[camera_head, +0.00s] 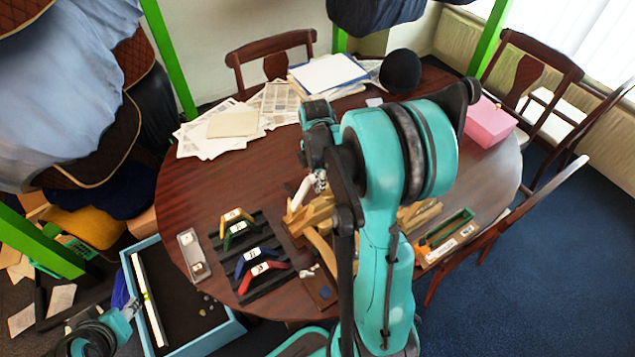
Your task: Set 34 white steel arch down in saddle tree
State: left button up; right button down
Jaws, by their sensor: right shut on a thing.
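My right arm reaches over the round table, and its gripper (320,182) is shut on the white steel arch (301,193). The arch is small, pale and partly hidden by the gripper. It is right at the wooden saddle tree (316,212), at its upper left part. I cannot tell whether arch and tree touch. My right arm covers much of the tree. My left gripper (128,308) is low at the left, by the blue-rimmed tray; its fingers are too small to read.
A black rack (262,284) holds several coloured arches left of the tree. A clear box (193,255) stands beside it. The blue-rimmed tray (213,339) is below left, a green tray (446,232) right. Papers (205,140), a black helmet (400,71) and a pink box (490,122) are farther back.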

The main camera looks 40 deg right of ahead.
aim_at(319, 202)
notch_tip(319, 202, down, 5)
jog(key=b, duration=0.3)
jog(key=shift+r, duration=0.25)
jog(key=shift+s, duration=0.1)
jog(key=shift+f+b, duration=0.35)
jog(key=shift+f, duration=0.05)
dwell(0.6)
jog(key=shift+f+b, duration=0.3)
jog(key=shift+f, duration=0.05)
jog(key=shift+s+a+f, duration=0.1)
jog(key=shift+s+f, duration=0.05)
jog(key=shift+f, duration=0.1)
jog(key=shift+f+b, duration=0.25)
jog(key=shift+b, duration=0.25)
jog(key=shift+f, duration=0.25)
